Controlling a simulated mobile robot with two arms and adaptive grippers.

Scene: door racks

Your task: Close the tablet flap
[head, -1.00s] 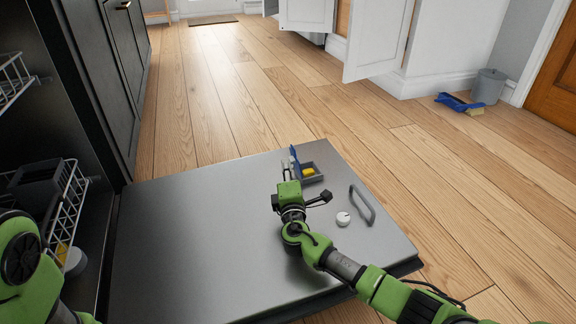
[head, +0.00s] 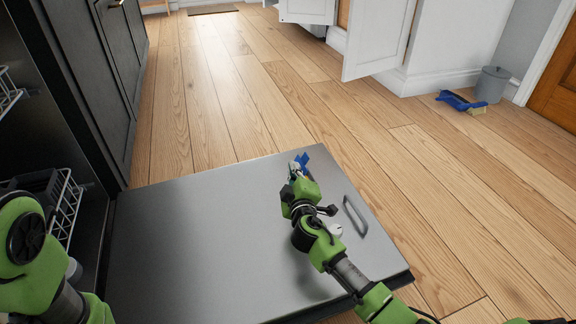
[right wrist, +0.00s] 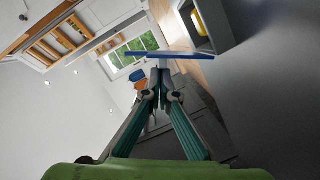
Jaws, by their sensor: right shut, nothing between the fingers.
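The tablet flap is a thin blue plate (head: 303,159) standing up from the inner face of the open dishwasher door (head: 190,225). In the right wrist view the flap (right wrist: 190,54) is seen nearly edge-on, right at my fingertips. The grey tablet compartment (right wrist: 222,22) with a yellow tablet (right wrist: 197,22) shows beside it, uncovered. In the head view my right gripper hides the compartment. My right gripper (head: 294,170) is shut and empty, its tips at the flap; I cannot tell if they touch. My left arm shows at the left, its gripper out of view.
A white round cap (head: 335,231) and a raised handle (head: 355,215) sit on the door close to my right wrist. A wire rack (head: 66,205) is at the left. A blue dustpan (head: 460,102) and grey bin (head: 491,85) stand far off.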

